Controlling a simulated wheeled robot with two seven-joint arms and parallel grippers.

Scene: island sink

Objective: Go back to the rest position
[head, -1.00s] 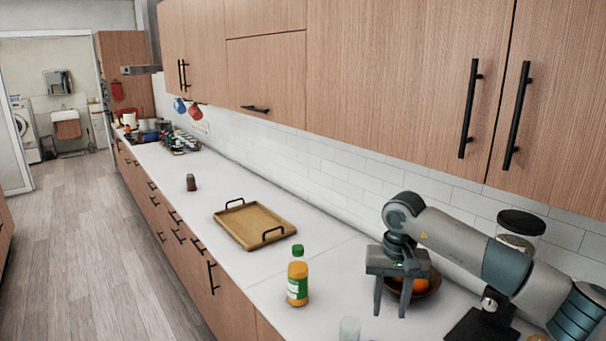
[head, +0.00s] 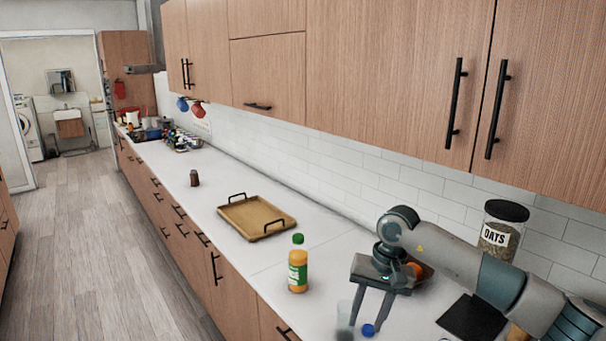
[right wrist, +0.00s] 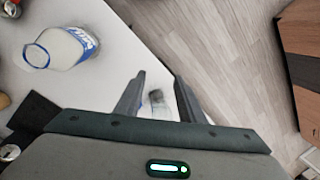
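My right gripper (head: 358,312) is open in the head view. It points down over the counter (head: 268,272) at the lower right, its two fingers apart with no object gripped. In the right wrist view the fingers (right wrist: 158,78) also stand apart, past the counter edge, with a small see-through item (right wrist: 157,100) visible between them. A clear glass (head: 344,316) shows close beside the fingers in the head view; I cannot tell if they touch. My left gripper is not in view.
An orange juice bottle (head: 298,268) stands left of the gripper. A wooden tray (head: 228,211) lies farther back. A blue cap (head: 368,330) is by the fingers, an oats jar (head: 500,231) by the wall. A white bottle (right wrist: 62,47) shows in the wrist view. Floor at left is clear.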

